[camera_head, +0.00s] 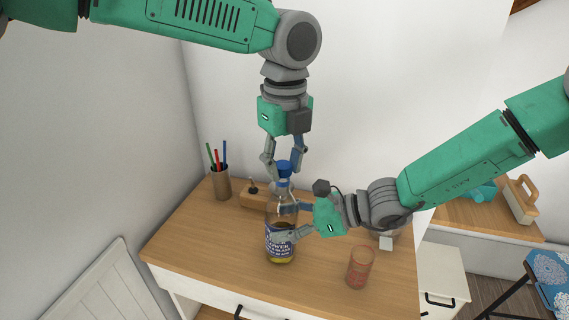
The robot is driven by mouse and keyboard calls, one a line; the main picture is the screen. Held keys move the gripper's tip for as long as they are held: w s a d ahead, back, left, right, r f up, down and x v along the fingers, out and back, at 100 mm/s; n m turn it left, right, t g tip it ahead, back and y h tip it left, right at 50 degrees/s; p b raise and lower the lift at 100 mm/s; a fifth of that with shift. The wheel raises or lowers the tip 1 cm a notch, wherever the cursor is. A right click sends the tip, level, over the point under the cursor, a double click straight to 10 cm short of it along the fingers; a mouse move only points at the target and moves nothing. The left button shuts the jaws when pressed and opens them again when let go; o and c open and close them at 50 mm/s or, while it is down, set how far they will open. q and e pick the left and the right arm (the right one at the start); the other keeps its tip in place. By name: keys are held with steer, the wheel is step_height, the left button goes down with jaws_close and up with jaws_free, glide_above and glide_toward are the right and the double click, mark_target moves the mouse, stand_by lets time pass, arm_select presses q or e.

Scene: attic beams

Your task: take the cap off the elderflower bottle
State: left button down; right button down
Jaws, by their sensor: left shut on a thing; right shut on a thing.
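The elderflower bottle (281,252) stands upright on the wooden desk, a clear bottle with a dark label and yellowish liquid low inside. Its blue cap (285,168) is at the top of the neck. My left gripper (285,171) comes down from above and is shut on the cap. I cannot tell whether the cap is loose or still seated on the neck. My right gripper (287,222) reaches in from the right and is shut on the bottle's body, its fingers partly hiding the bottle and label.
A pen cup (222,184) with coloured pencils stands at the back left of the desk (200,235). A wooden block with a switch (254,197) sits behind the bottle. A reddish glass (360,267) stands right of the bottle. The desk's front left is clear.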

arm_select(q)
steer(key=n, duration=0.5)
steer(key=shift+w+d+r, duration=0.1)
steer(key=shift+d, duration=0.15)
arm_select(e)
steer(key=shift+s+a, duration=0.2)
steer(key=shift+s, duration=0.05)
arm_select(q)
steer(key=n, duration=0.8)
steer(key=shift+w, duration=0.15)
steer(key=n, duration=0.5)
steer(key=shift+w, duration=0.15)
arm_select(e)
steer(key=shift+s+f, duration=0.1)
arm_select(q)
steer(key=c, duration=1.2)
jaws_free()
steer(key=shift+a, duration=0.15)
arm_select(e)
steer(key=shift+a, duration=0.1)
arm_select(q)
steer(key=shift+a, duration=0.1)
